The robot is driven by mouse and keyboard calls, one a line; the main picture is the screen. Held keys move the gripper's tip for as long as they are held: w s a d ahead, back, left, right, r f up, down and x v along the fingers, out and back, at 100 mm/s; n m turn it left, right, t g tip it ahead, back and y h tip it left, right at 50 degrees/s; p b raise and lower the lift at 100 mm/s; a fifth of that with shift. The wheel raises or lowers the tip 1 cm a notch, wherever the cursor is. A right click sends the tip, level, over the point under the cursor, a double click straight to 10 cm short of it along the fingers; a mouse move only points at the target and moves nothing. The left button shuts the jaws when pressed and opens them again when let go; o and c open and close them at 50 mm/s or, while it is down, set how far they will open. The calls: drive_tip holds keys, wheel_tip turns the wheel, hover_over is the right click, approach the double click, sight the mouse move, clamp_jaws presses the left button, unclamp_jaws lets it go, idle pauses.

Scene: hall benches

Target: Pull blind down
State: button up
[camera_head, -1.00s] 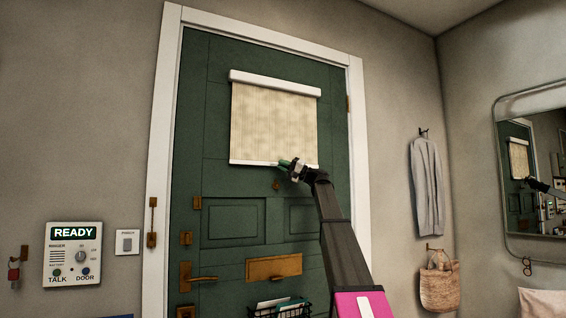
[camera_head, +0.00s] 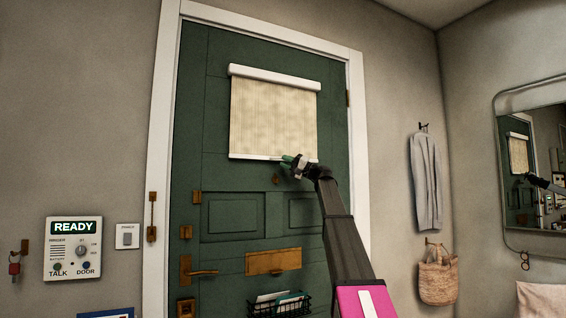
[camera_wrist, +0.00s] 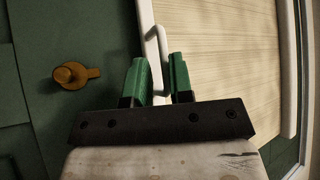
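The cream blind (camera_head: 272,115) hangs from a white top roller on the green door, with a white bottom bar (camera_head: 255,157). In the wrist view the blind (camera_wrist: 225,60) fills the right side, and a white loop-shaped pull (camera_wrist: 155,36) stands out from its bar (camera_wrist: 149,50). My gripper (camera_head: 290,161) is at the bar's lower right. In the wrist view my gripper's green fingers (camera_wrist: 158,75) are apart, with part of the pull in the gap between them. I cannot tell whether either finger touches it.
Below on the door are a brass letter plate (camera_head: 273,262), a lever handle (camera_head: 200,273) and a wire basket (camera_head: 280,304). A grey garment (camera_head: 426,180) and a woven bag (camera_head: 438,277) hang on the right.

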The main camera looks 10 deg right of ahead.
drive_tip(key=v, duration=0.9)
